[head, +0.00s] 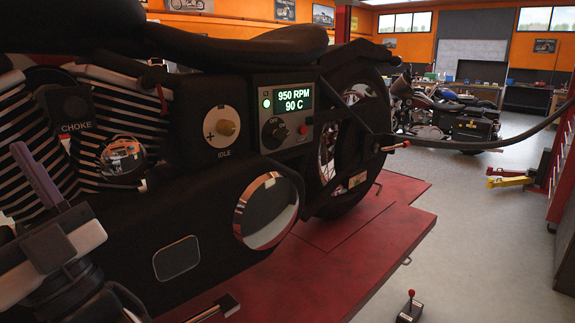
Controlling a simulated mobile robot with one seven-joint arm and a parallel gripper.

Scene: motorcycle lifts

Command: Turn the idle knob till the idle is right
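The idle knob (227,128) is a small brass-coloured knob on a round cream plate with a plus mark, labelled IDLE, on the motorcycle's dark side. Right of it, a control box display (293,97) reads 950 RPM and 90 C, with a green light beside the text. My gripper (22,152) is at the left edge, pointing up and left, well apart from the idle knob and left of the CHOKE panel. One long dark finger shows; I cannot make out a second finger or the gap. Nothing is seen touching the idle knob.
The control box has a black dial (274,132) and red button (303,130). A CHOKE panel (76,110) and chrome dome (123,157) lie between my gripper and the knob. The motorcycle stands on a red lift (385,240). Grey floor is open at right; a small red-topped pedestal (410,308) stands there.

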